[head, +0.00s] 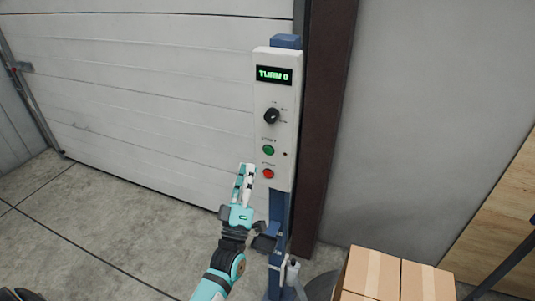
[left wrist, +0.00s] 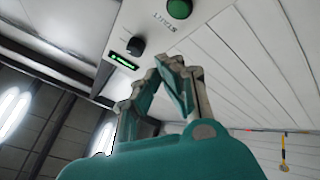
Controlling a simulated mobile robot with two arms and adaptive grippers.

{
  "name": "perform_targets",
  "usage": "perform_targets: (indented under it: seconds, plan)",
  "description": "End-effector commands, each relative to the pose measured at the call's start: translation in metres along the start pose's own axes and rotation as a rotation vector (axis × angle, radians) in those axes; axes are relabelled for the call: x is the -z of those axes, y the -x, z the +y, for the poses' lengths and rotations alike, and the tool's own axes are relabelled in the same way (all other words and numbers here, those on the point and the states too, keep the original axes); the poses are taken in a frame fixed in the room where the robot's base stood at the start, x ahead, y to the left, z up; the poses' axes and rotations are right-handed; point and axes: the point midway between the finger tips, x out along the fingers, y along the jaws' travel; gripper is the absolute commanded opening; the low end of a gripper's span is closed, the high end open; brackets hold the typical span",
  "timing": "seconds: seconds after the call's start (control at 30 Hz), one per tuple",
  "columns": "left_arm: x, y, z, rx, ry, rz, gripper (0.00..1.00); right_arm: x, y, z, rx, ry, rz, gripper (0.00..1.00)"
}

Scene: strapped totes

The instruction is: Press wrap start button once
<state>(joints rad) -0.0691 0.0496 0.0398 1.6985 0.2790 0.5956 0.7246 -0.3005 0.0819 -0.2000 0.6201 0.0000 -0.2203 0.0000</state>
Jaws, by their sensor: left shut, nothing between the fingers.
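The white control box (head: 278,120) stands on a blue post in the head view. Its display (head: 274,75) glows green and reads "TURN 0". Below it are a black knob (head: 272,115), the green start button (head: 268,150) and the red stop button (head: 268,174). My left gripper (head: 246,170) is shut and empty, its tips just left of the red button in the picture. In the left wrist view, my left gripper (left wrist: 170,62) points up toward the box, and the green button (left wrist: 179,8) shows at the top, apart from the fingertips. My right gripper is not in view.
A white ribbed door (head: 150,90) stands behind the box, with a dark brown upright (head: 325,120) to the right. Taped cardboard boxes (head: 385,275) stand at the lower right.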

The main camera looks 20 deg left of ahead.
Motion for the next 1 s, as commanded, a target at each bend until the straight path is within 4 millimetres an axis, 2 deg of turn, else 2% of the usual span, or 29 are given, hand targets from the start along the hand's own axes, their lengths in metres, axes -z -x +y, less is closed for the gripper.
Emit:
perform_targets:
  seconds: [0.2, 0.5, 1.0]
  plan:
    - [-0.015, -0.024, -0.015, -0.001, 0.001, 0.002, 0.0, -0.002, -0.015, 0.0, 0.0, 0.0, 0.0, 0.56]
    - [-0.025, -0.045, -0.025, -0.001, -0.001, 0.0, 0.0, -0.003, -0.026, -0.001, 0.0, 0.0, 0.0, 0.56]
    - [-0.025, -0.047, -0.025, 0.0, -0.001, 0.0, 0.0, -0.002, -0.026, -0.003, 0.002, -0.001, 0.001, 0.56]
